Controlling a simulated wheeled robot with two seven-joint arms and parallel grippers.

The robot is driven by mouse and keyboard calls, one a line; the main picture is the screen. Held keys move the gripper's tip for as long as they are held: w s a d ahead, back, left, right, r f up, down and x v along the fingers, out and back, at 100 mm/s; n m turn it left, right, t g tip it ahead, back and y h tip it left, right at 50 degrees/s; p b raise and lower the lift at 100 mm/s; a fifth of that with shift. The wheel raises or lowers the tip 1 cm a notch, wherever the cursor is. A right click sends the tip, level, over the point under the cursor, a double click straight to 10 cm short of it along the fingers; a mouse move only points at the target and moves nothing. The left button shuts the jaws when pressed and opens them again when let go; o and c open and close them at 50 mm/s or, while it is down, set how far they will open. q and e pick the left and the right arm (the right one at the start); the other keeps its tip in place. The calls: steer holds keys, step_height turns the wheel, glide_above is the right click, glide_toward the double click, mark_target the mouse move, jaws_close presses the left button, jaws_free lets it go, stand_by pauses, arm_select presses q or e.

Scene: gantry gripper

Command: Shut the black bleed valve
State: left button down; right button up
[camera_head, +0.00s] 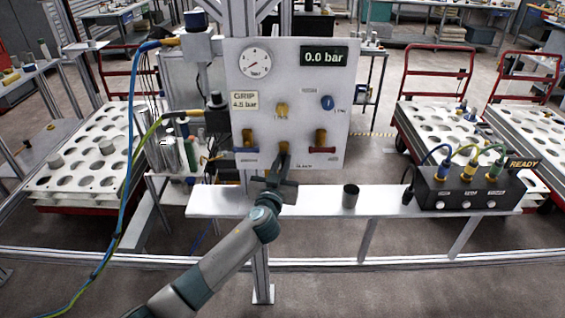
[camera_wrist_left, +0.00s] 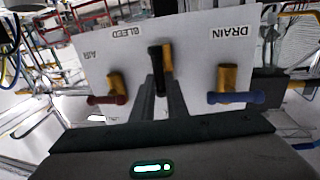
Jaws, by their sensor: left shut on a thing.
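The black bleed valve handle (camera_wrist_left: 155,62) is on the white panel under the upside-down BLEED label in the left wrist view. It stands upright in that picture, beside its brass body (camera_wrist_left: 167,58), while the neighbouring handles lie level. My left gripper (camera_head: 284,150) is at the middle of the panel's lower row. Its fingers (camera_wrist_left: 160,95) are shut on the black handle, and the fingers and brass hide part of it. In the head view the gripper covers most of this valve. My right gripper is in neither view.
A blue drain handle (camera_head: 246,150) and a red air handle (camera_head: 322,150) flank the bleed valve closely. A display (camera_head: 323,56) reads 0.0 bar. Below, a shelf (camera_head: 325,204) carries a dark cup (camera_head: 350,196) and a black connector box (camera_head: 467,188).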

arm_select(q)
steer(key=shift+r+m, duration=0.3)
steer(key=shift+m, duration=0.2)
steer(key=shift+d+p, duration=0.1)
steer(key=shift+p, duration=0.3)
steer(key=m, duration=0.1)
steer(key=m+p, duration=0.1)
steer(key=m, duration=0.1)
steer(key=shift+w+d+r+g, duration=0.1)
steer(key=shift+d+r+g, duration=0.1)
steer(key=shift+g, duration=0.1)
steer(key=m+y+p, duration=0.1)
steer(key=m, duration=0.3)
steer(key=d+f+m+y+p, duration=0.1)
steer(key=m, duration=0.3)
steer(key=m+g+y+p, duration=0.1)
steer(key=m, duration=0.2)
steer(key=shift+d+f+m+p, duration=0.15)
steer(key=shift+d+m+p, duration=0.1)
steer(key=shift+m+p, duration=0.15)
steer(key=shift+f, duration=0.1)
